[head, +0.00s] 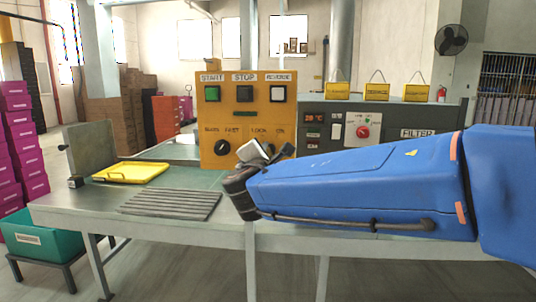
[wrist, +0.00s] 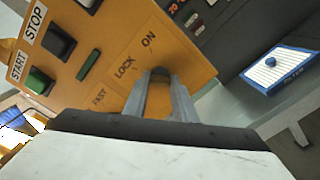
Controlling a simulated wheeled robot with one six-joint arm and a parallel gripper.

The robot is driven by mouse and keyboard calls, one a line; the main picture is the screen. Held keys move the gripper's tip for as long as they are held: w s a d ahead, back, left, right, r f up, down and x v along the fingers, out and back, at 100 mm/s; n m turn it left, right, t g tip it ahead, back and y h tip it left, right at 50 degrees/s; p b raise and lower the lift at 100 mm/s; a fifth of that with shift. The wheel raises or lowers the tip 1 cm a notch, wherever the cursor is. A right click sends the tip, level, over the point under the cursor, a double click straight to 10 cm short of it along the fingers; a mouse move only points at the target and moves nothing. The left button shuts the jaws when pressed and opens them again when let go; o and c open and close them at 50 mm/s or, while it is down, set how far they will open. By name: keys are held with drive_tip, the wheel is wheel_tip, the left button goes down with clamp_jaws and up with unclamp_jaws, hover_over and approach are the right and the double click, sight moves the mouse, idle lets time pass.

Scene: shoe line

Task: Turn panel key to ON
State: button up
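The orange control panel (head: 245,118) stands at the back of the table, with START, STOP and REVERSE buttons above and dark rotary controls below. The wrist view shows the panel tilted, with its LOCK and ON labels (wrist: 136,55) just beyond my fingertips. A dark round part, apparently the key switch (wrist: 160,72), shows between the tips and is partly hidden. My gripper (wrist: 160,84) has its two grey fingers spaced apart, one on each side of this part. Whether they press on it is unclear. In the head view my gripper (head: 258,152) covers the panel's lower right.
A dark machine (head: 398,118) with a red knob stands right of the panel. A yellow tray (head: 130,172) and a ribbed grey mat (head: 170,204) lie on the table (head: 90,207) at left. A teal bin (head: 38,240) stands at lower left.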

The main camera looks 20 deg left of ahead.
drive_tip(key=shift+c, duration=1)
drive_tip(key=shift+m, duration=0.3)
drive_tip(key=shift+f+m, duration=0.1)
drive_tip(key=shift+m, duration=6.5)
